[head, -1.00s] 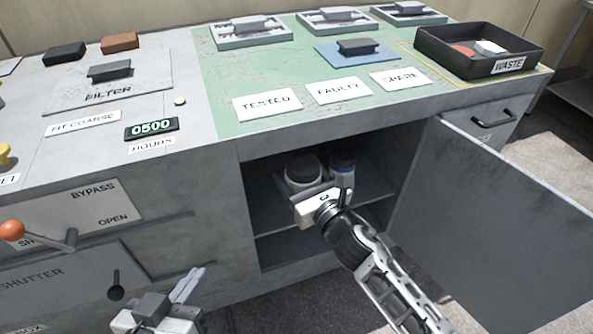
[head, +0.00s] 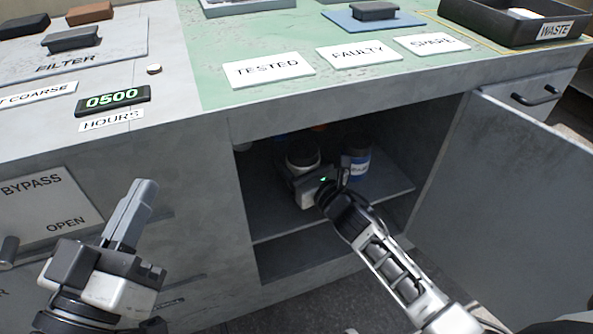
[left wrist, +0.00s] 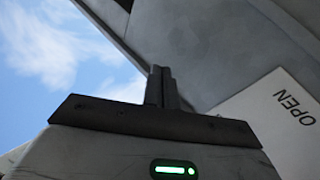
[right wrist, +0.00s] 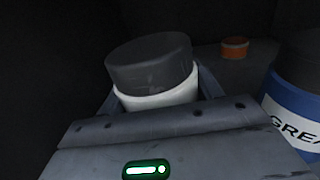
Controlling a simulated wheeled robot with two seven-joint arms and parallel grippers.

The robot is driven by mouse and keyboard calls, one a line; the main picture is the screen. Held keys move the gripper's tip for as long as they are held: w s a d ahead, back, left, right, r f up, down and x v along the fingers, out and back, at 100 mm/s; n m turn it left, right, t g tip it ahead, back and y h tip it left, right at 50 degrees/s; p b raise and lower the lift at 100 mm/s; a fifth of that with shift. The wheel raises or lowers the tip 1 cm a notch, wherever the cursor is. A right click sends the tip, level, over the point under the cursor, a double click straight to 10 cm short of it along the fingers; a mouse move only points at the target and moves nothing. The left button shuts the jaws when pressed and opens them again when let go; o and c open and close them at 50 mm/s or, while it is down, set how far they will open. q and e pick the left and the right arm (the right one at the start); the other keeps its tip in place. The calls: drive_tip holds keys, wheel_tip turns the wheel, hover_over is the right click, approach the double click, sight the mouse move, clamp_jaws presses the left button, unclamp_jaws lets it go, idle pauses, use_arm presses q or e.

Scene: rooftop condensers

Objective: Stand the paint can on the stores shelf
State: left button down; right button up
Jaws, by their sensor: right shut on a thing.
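The paint can, white with a dark grey lid, shows inside the open cupboard in the head view (head: 303,153) and upright in the right wrist view (right wrist: 155,75). My right gripper (head: 304,172) is shut on it, a finger on each side. The can is over the stores shelf (head: 395,192); whether its base touches the board is hidden behind the gripper. My left gripper (head: 144,190) is outside the cupboard at the left, empty. Its fingers are together in the left wrist view (left wrist: 161,72).
A blue and white grease tin (head: 355,163) stands just right of the can on the shelf. A small orange tin (right wrist: 235,47) is farther back. The open door (head: 500,190) is at the right; the worktop edge (head: 370,90) overhangs the opening.

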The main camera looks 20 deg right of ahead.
drive_tip(key=shift+f+b, duration=0.35)
drive_tip(key=shift+f, duration=0.35)
use_arm(q)
wheel_tip(320, 180, up, 2)
drive_tip(key=shift+a+r+m+t+h, duration=0.15)
drive_tip(key=shift+m+t+h, duration=0.45)
drive_tip(key=shift+m, duration=0.4)
use_arm(e)
drive_tip(key=shift+r, duration=0.1)
use_arm(q)
drive_tip(key=shift+r+m+h, duration=0.2)
drive_tip(key=shift+m+h, duration=0.1)
use_arm(e)
drive_tip(key=o, duration=1.3)
drive_tip(key=shift+f, duration=0.25)
drive_tip(key=shift+r, duration=0.25)
use_arm(q)
drive_tip(key=f+n+g+y+p, duration=0.1)
drive_tip(key=f, duration=0.1)
drive_tip(key=f+n+g+p, duration=0.1)
drive_tip(key=n, duration=0.1)
drive_tip(key=s+f+n+g+y+p, duration=0.1)
drive_tip(key=f, duration=0.1)
drive_tip(key=shift+d+f+n+y, duration=0.3)
use_arm(e)
drive_tip(key=v, duration=1.2)
drive_tip(key=shift+f, duration=0.1)
use_arm(q)
drive_tip(key=shift+r, duration=0.1)
